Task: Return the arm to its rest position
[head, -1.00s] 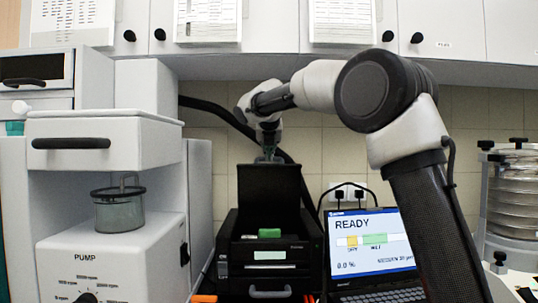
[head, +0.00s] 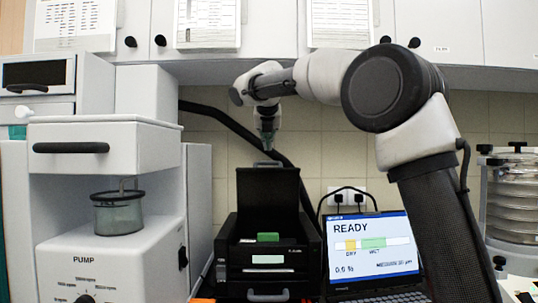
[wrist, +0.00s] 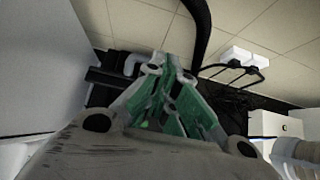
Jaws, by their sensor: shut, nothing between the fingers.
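My gripper (head: 267,143) hangs at the end of my raised arm in the head view, pointing down. It is above the open upright lid of the black printer-like device (head: 268,284), and appears clear of it. In the wrist view my gripper (wrist: 170,75) shows green fingers brought together, with nothing seen between them. A small green item (head: 267,237) lies inside the black device, below and apart from my gripper.
The white pump unit (head: 110,240) stands at the left. A laptop (head: 372,248) reading READY is right of the black device. A sieve stack (head: 512,200) is at the far right. White cabinets (head: 270,40) hang above, and a black hose (head: 215,115) runs along the tiled wall.

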